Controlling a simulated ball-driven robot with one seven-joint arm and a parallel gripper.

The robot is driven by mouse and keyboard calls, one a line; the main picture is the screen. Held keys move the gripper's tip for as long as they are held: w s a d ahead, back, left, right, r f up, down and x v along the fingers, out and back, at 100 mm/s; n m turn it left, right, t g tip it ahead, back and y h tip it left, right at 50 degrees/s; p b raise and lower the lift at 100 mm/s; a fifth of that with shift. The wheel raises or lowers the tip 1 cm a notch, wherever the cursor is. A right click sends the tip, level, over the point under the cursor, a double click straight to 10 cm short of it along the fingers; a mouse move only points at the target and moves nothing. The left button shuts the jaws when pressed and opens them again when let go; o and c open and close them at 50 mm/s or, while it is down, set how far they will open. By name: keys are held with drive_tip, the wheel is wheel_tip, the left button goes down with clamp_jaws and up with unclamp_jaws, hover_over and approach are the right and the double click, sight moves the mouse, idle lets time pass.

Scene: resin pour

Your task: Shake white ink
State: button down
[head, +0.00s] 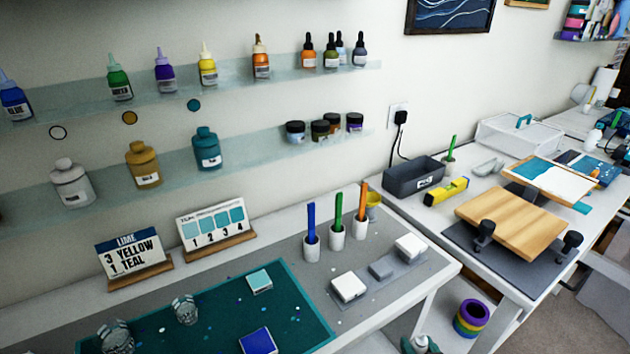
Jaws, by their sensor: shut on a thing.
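No bottle that I can read as white ink shows in the head view. A pale grey-white bottle (72,184) stands upright at the left of the lower shelf, its label too small to read. Several dark-capped dropper bottles (331,52) stand at the right of the upper shelf, and one pale one is partly hidden behind the others. A small white-topped object (421,344) is cut off by the bottom edge, and I cannot tell what it is.
A teal mat (215,325) with clear cups (185,310) lies on the near table. White cups with coloured sticks (337,236) and white blocks (348,287) stand to its right. Tape rolls (471,318) sit below.

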wheel_tip(320, 180, down, 5)
wheel_tip(320, 180, up, 7)
drive_tip(key=shift+f, duration=0.1)
wheel_tip(320, 180, down, 7)
drive_tip(key=shift+f, duration=0.15)
idle(0.3)
drive_tip(key=shift+s, duration=0.1)
